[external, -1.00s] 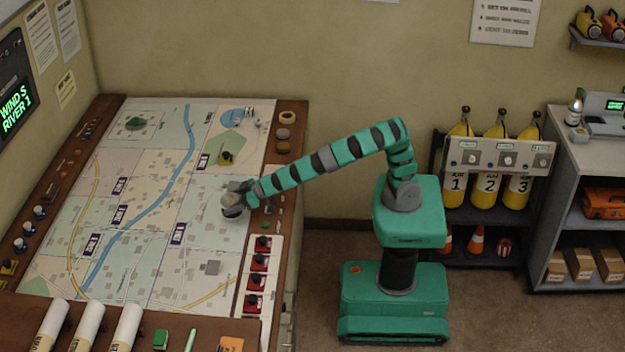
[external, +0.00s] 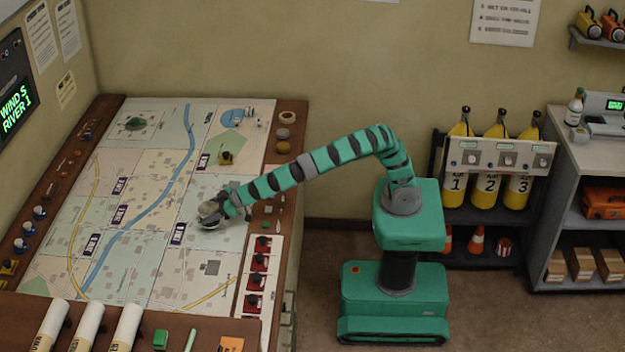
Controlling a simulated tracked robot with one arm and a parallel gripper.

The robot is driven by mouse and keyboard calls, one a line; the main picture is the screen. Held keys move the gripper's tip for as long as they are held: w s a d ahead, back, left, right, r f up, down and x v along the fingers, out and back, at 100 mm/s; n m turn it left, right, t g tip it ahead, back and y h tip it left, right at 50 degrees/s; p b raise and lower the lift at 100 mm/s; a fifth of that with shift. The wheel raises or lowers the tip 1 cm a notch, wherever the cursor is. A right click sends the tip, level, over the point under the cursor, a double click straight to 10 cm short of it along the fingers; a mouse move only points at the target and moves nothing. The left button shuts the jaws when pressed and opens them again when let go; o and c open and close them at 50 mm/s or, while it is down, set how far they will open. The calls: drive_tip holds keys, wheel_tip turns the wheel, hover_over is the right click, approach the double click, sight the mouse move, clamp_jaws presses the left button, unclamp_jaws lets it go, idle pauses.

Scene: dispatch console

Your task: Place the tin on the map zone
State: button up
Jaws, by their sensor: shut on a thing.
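My gripper (external: 212,216) is at the end of the green arm, low over the right-hand part of the map (external: 150,262). It is shut on the tin (external: 208,209), a small pale round thing partly hidden by the dark fingers. I cannot tell whether the tin touches the map surface.
Red switches (external: 257,263) line the console's right edge. Paper rolls (external: 88,325) lie along the front rim. The map's lower middle is clear.

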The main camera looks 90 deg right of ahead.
drive_tip(key=shift+f+b, duration=0.35)
drive_tip(key=shift+f, duration=1.05)
drive_tip(key=o, duration=1.1)
drive_tip(key=shift+o, duration=0.2)
drive_tip(key=shift+s+r, duration=0.1)
drive_tip(key=shift+s+r, duration=0.1)
drive_tip(key=shift+s, duration=0.1)
drive_tip(key=p+v, duration=0.2)
drive_tip(key=v, duration=0.9)
drive_tip(key=shift+s, duration=0.25)
drive_tip(key=shift+d, duration=0.1)
